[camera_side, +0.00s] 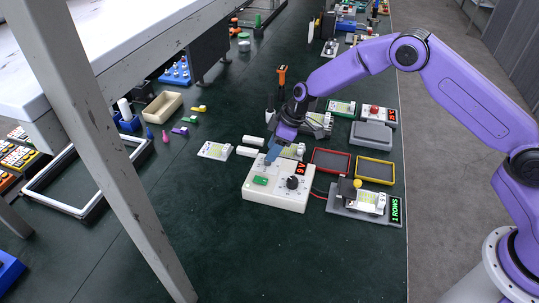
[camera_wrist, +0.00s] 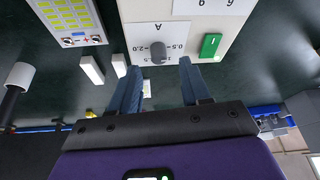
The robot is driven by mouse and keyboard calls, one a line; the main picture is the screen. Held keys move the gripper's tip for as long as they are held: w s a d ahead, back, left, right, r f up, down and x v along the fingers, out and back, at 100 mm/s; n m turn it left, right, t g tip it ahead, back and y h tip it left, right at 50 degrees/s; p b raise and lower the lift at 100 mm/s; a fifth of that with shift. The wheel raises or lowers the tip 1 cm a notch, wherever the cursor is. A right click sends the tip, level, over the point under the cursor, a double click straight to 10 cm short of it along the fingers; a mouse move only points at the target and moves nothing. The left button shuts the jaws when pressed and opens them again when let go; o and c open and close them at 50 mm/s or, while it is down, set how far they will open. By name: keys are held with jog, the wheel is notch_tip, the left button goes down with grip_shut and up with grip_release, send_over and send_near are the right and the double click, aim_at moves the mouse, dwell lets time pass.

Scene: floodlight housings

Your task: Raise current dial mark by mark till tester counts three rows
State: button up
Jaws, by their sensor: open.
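The white supply box (camera_side: 276,203) stands mid-bench, with a black dial (camera_side: 292,182), a green switch (camera_side: 260,180) and a red display (camera_side: 301,168). In the wrist view, a grey current dial (camera_wrist: 158,52) sits on a white plate marked A, 0.5 and 2.0. My gripper (camera_side: 271,158) points down over the box's back left part and hides this dial in the side view. In the wrist view my gripper (camera_wrist: 160,67) is open, its fingers either side of the dial; contact cannot be told. The tester (camera_side: 345,207) right of the box reads 1 ROWS (camera_side: 396,210) in green.
A red-framed tray (camera_side: 331,161) and a yellow-framed tray (camera_side: 375,170) lie behind the tester. A grey case (camera_side: 371,136) and several small boards stand further back. White blocks (camera_side: 247,152) lie left of my gripper. The front of the bench is clear.

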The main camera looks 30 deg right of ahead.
jog(key=shift+x, duration=1.75)
grip_shut()
jog(key=shift+s+m, duration=0.1)
jog(key=shift+m, duration=0.3)
jog(key=m+h, duration=0.1)
jog(key=m, duration=0.1)
jog(key=m+t, duration=0.1)
jog(key=m, duration=0.2)
jog(key=shift+s+a+t+h, duration=0.2)
jog(key=shift+t+h, duration=0.1)
jog(key=shift+h, duration=0.1)
jog(key=shift+m+t+h, duration=0.3)
jog(key=shift+m+h, duration=0.6)
jog(key=shift+m, duration=1.8)
jog(key=shift+a+m, duration=0.1)
jog(key=shift+m, duration=0.3)
